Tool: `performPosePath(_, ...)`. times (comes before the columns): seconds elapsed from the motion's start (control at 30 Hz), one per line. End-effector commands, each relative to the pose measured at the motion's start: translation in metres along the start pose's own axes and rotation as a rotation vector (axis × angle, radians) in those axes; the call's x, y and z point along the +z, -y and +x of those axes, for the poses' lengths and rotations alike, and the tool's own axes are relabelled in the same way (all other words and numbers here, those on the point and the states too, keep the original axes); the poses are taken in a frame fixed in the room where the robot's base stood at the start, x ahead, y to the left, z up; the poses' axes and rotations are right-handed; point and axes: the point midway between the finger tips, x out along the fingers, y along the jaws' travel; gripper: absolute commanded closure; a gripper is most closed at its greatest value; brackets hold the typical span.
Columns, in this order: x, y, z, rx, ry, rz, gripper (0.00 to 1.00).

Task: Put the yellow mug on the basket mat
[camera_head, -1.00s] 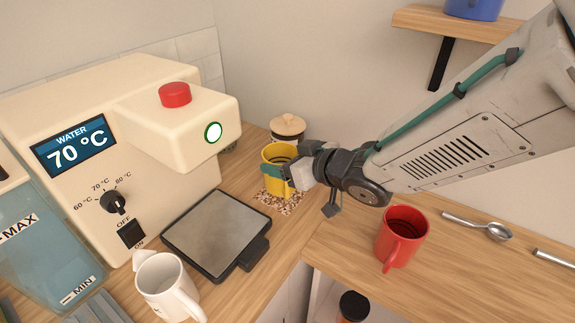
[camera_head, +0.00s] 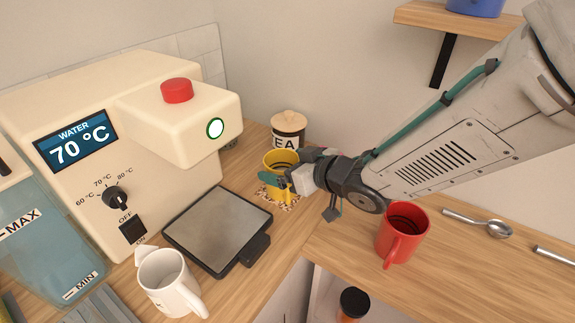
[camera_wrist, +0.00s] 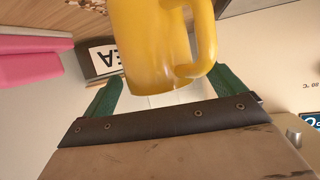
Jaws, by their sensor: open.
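The yellow mug (camera_head: 279,157) appears to stand upright on the speckled basket mat (camera_head: 265,194), though my gripper hides part of its lower body. My gripper (camera_head: 284,176) is open at the mug, with one green finger in front of it.
A labelled jar (camera_head: 288,127) stands close behind the mug. The cream water machine (camera_head: 90,180) and its dark-edged plate (camera_head: 217,230) are to the left. A white mug (camera_head: 167,282) is in front, a red mug (camera_head: 401,235) and a spoon (camera_head: 480,224) to the right.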

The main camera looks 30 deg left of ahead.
Motion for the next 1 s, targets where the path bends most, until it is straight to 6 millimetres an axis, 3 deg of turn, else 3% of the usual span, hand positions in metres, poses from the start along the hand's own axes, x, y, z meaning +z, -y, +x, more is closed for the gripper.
performPosePath(0.53, 0.0, -0.001, -0.104, 0.002, -0.001, 0.0, 0.05)
performPosePath(0.7, 0.0, 0.0, -0.117, 0.001, 0.0, 0.001, 0.05)
performPosePath(1.0, 0.001, -0.003, -0.12, 0.011, 0.004, 0.001, 0.05)
